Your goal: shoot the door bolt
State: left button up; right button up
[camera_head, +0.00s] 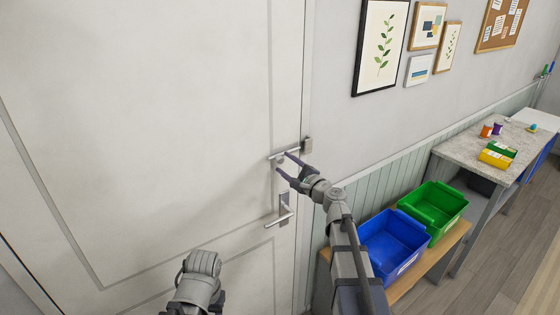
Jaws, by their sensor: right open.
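The door bolt (276,156) is a slim grey metal bar fixed level on the white door (150,130), near its right edge. A small grey keeper (307,145) sits on the frame to its right, and the bar's right end reaches close to it. Whether the bar is inside the keeper is too small to tell. My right gripper (282,162) is open at the bolt, its fingertips apart around the bar's small knob; contact cannot be told. My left gripper (192,306) is low at the bottom edge, away from the bolt, with its fingers mostly cut off.
A lever door handle (285,210) sticks out just below the bolt. Right of the door, a blue bin (393,243) and a green bin (434,208) stand on a low wooden bench. A grey-topped table (480,150) with small items stands farther right. Framed pictures hang above.

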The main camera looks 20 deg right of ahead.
aim_at(280, 160)
jog(key=x, duration=0.3)
jog(key=shift+w+a, duration=0.15)
jog(key=shift+w, duration=0.2)
jog(key=shift+s, duration=0.1)
grip_shut()
dwell(1.0)
